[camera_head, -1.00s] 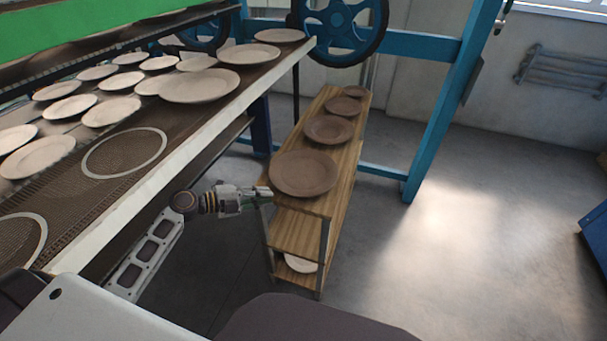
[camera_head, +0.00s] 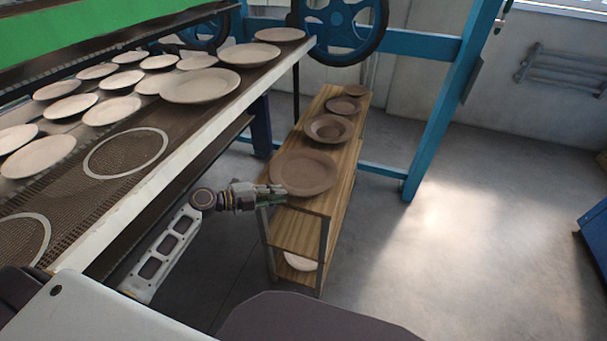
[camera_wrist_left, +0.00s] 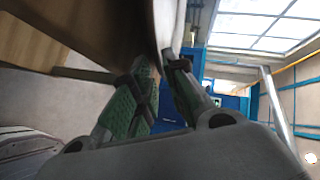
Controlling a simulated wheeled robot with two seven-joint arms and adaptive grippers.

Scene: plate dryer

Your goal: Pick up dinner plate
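The large brown dinner plate (camera_head: 305,170) lies on the near end of the wooden shelf's top board. My left gripper (camera_head: 280,190) is at this plate's near left rim. In the left wrist view its two green-padded fingers (camera_wrist_left: 160,95) are apart, and the brown plate (camera_wrist_left: 115,25) shows edge-on, its rim reaching between them. I cannot tell whether either finger touches the rim. The gripper counts as open. My right gripper is not in view.
Smaller brown dishes, including a bowl-like one (camera_head: 329,129), stand behind on the wooden shelf (camera_head: 322,203). A pale plate (camera_head: 300,262) lies on its lower board. Left is the dryer conveyor (camera_head: 190,140) with several pale plates and an empty ring (camera_head: 125,154).

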